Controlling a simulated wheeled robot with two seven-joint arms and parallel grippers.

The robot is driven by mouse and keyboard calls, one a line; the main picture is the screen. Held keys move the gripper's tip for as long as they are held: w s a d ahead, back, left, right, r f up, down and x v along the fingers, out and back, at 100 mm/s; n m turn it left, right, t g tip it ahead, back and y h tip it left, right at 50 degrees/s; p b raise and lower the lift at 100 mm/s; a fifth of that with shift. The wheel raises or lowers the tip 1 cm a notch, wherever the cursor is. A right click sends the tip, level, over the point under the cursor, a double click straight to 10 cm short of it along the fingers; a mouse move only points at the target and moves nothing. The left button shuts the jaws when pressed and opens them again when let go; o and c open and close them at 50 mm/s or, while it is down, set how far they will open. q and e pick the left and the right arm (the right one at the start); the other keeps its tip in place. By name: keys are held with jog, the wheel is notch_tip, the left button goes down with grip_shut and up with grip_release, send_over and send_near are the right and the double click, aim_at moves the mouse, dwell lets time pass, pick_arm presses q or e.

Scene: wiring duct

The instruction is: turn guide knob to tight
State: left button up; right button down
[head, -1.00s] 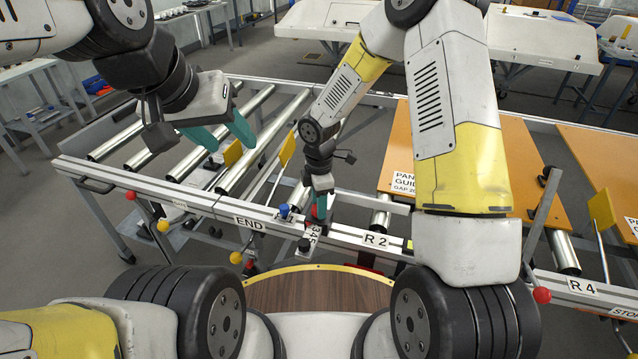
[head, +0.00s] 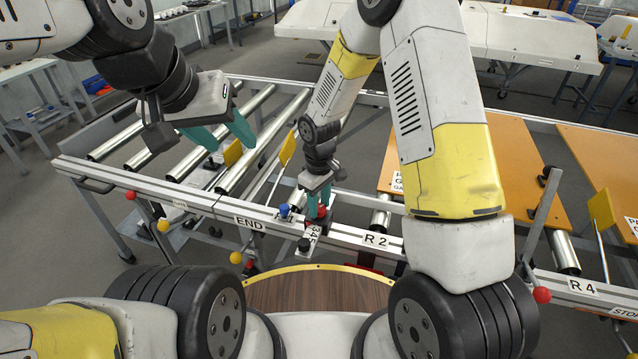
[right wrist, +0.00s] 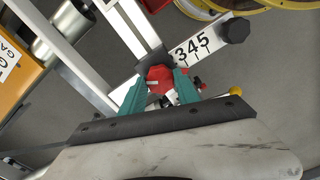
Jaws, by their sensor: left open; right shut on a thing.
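The red guide knob (right wrist: 158,78) sits between the two teal fingers of my right gripper (right wrist: 161,88) in the right wrist view. My right gripper (head: 317,203) is shut on it, and the red knob (head: 322,212) shows partly between the fingers in the head view. Beside it is a white scale plate (right wrist: 198,44) marked 345, with a black knob (right wrist: 235,30) at its end. Any tight or loose marking on the red knob cannot be made out. My left gripper (head: 217,134) is open and empty above the rollers at the left.
A blue knob (head: 284,210) stands just left of the right gripper on the front rail, near the END label (head: 250,223). Yellow paddles (head: 287,148) rise between the rollers. Orange panels (head: 400,160) lie to the right. A wooden top (head: 315,291) is in front of me.

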aim_at(319, 207)
jog(key=m, duration=0.4)
jog(key=shift+m, duration=0.3)
jog(key=m, duration=0.4)
jog(key=shift+w+m, duration=0.1)
jog(key=shift+m, duration=0.3)
jog(key=c, duration=0.9)
grip_release()
jog(key=shift+r, duration=3.95)
